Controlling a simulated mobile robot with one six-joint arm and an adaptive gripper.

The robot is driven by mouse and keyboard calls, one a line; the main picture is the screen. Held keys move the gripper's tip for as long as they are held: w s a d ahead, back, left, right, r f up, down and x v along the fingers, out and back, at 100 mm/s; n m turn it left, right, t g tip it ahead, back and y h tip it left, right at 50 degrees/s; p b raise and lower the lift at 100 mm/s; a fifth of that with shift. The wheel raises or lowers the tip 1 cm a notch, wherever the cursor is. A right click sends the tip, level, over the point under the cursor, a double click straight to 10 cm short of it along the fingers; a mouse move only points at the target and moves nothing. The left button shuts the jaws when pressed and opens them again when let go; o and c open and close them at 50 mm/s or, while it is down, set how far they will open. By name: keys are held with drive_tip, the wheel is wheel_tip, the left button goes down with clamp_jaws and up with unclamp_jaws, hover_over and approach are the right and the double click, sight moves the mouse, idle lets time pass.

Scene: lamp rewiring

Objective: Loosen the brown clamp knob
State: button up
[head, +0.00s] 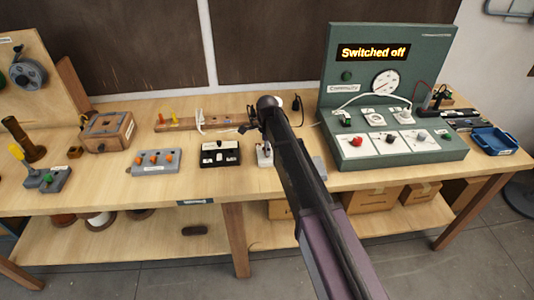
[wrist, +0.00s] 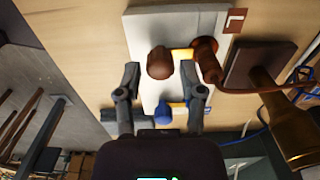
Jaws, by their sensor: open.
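The brown clamp knob (wrist: 160,63) shows in the wrist view on a white block (wrist: 142,22). My gripper (wrist: 160,72) is open, with one fingertip on each side of the knob in the picture. Gaps show on both sides, and I cannot tell how far the tips are above or below it. A brown sleeve with a brown wire (wrist: 206,62) lies right of the knob. A blue knob (wrist: 163,112) sits on the same block, nearer my palm. In the head view the white block (head: 264,156) is mostly hidden by my arm.
A brown tag marked L (wrist: 235,20) lies beside the block. A dark plate with a brass post (wrist: 262,90) stands close on the right in the wrist view. In the head view, a black switch block (head: 220,154) is left, and a green test panel (head: 345,70) reading "Switched off" is right.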

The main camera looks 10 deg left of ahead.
drive_tip(key=shift+f, duration=0.4)
clamp_jaws()
